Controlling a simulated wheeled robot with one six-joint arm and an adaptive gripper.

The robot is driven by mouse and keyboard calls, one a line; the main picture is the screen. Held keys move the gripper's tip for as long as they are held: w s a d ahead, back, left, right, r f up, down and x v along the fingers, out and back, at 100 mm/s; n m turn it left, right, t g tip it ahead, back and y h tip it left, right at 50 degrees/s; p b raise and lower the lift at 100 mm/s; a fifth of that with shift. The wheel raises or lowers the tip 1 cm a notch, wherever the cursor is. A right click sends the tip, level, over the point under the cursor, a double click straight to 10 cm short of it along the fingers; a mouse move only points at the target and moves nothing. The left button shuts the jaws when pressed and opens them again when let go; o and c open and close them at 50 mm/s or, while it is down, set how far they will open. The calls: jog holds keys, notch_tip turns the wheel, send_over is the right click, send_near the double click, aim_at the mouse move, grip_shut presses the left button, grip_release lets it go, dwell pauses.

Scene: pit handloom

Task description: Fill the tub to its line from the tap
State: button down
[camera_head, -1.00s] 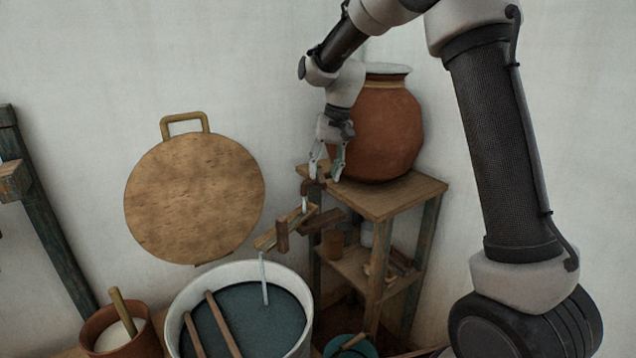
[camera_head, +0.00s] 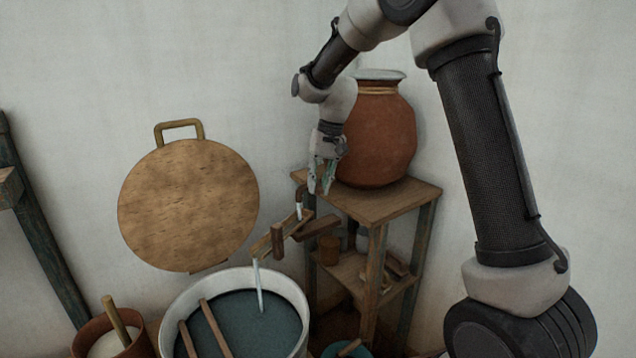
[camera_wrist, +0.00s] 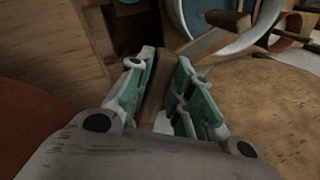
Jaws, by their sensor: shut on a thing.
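The tub (camera_head: 176,322) has a pale rim and holds dark blue-grey liquid. Two wooden sticks lie across it; I cannot make out a fill line. The brown tap (camera_head: 300,197) sits at the stand's edge below the clay pot (camera_head: 378,135). Water runs from it onto a wooden chute (camera_head: 268,243), and a thin stream (camera_head: 259,285) falls into the tub. My gripper (camera_head: 320,186) is above the tap. In the wrist view its green-padded fingers (camera_wrist: 155,98) are shut on a brown piece, seemingly the tap handle. The fingers partly hide it.
The wooden stand (camera_head: 377,212) carries the pot and has small items on its lower shelf. A round wooden board (camera_head: 188,206) with a handle is against the wall. A brown bucket (camera_head: 138,343) with a stick stands left of the tub. A teal vessel (camera_head: 352,346) shows below the stand.

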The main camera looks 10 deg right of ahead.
jog(key=d+n, duration=0.1)
jog(key=n, duration=0.1)
jog(key=w+d+n+g, duration=0.1)
jog(key=d+n, duration=0.1)
jog(key=n, duration=0.1)
jog(key=shift+d, duration=0.2)
jog(key=c, duration=1.3)
grip_release()
jog(key=v, duration=1.2)
